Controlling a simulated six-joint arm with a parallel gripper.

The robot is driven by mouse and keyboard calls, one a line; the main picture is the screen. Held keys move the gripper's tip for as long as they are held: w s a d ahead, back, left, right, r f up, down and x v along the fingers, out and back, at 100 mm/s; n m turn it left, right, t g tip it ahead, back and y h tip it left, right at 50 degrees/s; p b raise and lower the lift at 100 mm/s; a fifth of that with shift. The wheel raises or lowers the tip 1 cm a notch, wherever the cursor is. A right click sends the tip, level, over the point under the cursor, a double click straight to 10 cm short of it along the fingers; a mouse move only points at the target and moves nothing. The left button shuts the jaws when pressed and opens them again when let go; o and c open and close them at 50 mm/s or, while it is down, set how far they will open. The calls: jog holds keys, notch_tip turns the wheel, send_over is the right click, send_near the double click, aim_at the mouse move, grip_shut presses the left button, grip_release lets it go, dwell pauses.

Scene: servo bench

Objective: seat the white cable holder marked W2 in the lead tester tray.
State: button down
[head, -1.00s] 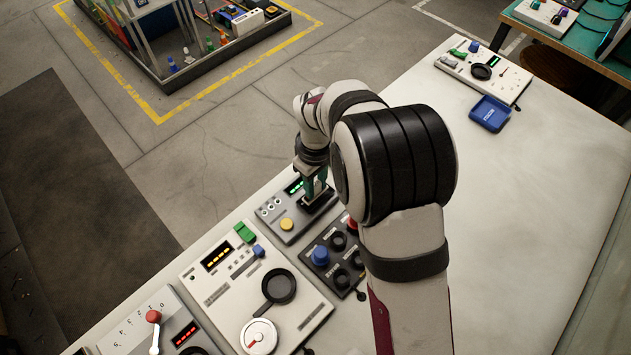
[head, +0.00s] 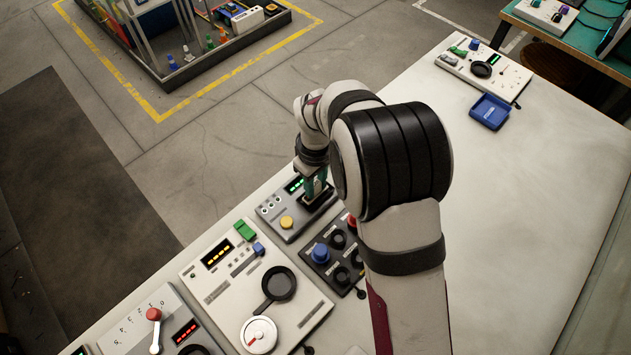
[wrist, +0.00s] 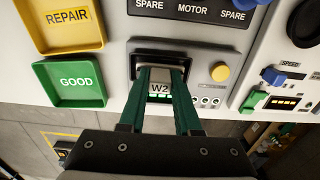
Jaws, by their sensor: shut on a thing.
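The cable holder marked W2 (wrist: 159,87) is between the teal fingers of my gripper (wrist: 160,80) in the wrist view. My gripper is shut on it, at the black-rimmed tray (wrist: 178,52) of the grey lead tester (wrist: 205,75). The holder's lower part is hidden, so I cannot tell whether it rests on the tray floor. In the head view, my gripper (head: 316,188) is over the tester's black tray (head: 318,201), and my arm hides part of the area. The tester has a yellow button (head: 287,222) and a green lit display (head: 294,185).
A green GOOD tray (wrist: 75,82) and a yellow REPAIR tray (wrist: 67,22) lie beside the tester in the wrist view. A panel with a blue knob (head: 320,253) and a white instrument panel (head: 225,290) stand near.

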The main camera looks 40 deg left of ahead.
jog(key=shift+f, duration=0.55)
dwell(1.4)
jog(key=c, duration=0.5)
grip_release()
jog(key=shift+r, duration=2.5)
jog(key=shift+r, duration=0.1)
jog(key=shift+r, duration=1.9)
